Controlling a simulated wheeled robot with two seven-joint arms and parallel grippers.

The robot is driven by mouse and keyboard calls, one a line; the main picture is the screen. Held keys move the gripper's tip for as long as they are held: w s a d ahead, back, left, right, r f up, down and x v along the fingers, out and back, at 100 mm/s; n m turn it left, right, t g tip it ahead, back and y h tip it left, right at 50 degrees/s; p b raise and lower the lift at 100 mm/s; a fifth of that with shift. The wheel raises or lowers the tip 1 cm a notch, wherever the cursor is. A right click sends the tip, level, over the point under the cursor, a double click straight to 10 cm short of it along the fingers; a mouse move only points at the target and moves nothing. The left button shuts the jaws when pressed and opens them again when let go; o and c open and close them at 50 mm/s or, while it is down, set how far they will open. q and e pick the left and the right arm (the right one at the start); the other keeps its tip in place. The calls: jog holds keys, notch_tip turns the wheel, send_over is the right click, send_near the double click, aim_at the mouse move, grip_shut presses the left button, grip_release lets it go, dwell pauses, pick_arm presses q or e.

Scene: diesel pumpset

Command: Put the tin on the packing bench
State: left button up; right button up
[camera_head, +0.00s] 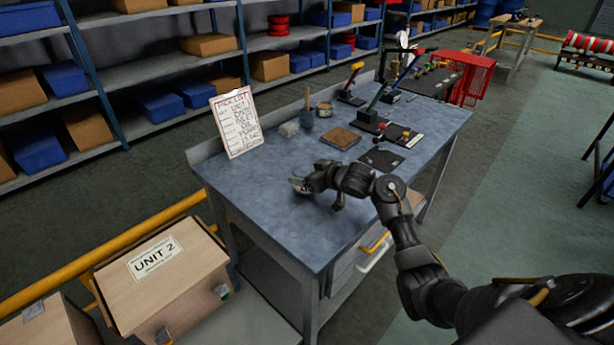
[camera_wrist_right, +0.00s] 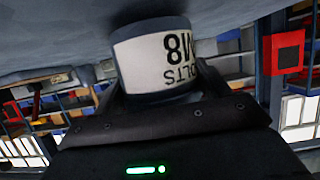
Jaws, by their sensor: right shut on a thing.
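The tin (camera_wrist_right: 160,62) fills the middle of the right wrist view, upside down there, with a white label reading "BOLTS M8" and a dark band. My right gripper (camera_head: 303,184) is shut on it, over the front left part of the packing bench (camera_head: 262,172). In the head view, the gripper mostly hides the tin. The bench's blue-grey top also spans the upper edge of the right wrist view, right against the tin's end. I cannot tell whether the tin touches the bench or is just above it. My left gripper is not in view.
A pick list board (camera_head: 237,122) stands at the bench's left end. A brown square block (camera_head: 340,138), a dark mat (camera_head: 381,159) and several lever tools lie further back and right. A "UNIT 2" box (camera_head: 165,275) is at lower left. The bench's front left is clear.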

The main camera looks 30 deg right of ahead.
jog(key=shift+f, duration=0.25)
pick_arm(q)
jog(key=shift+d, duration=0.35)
pick_arm(e)
jog(key=o, duration=1.3)
jog(key=shift+f, duration=0.15)
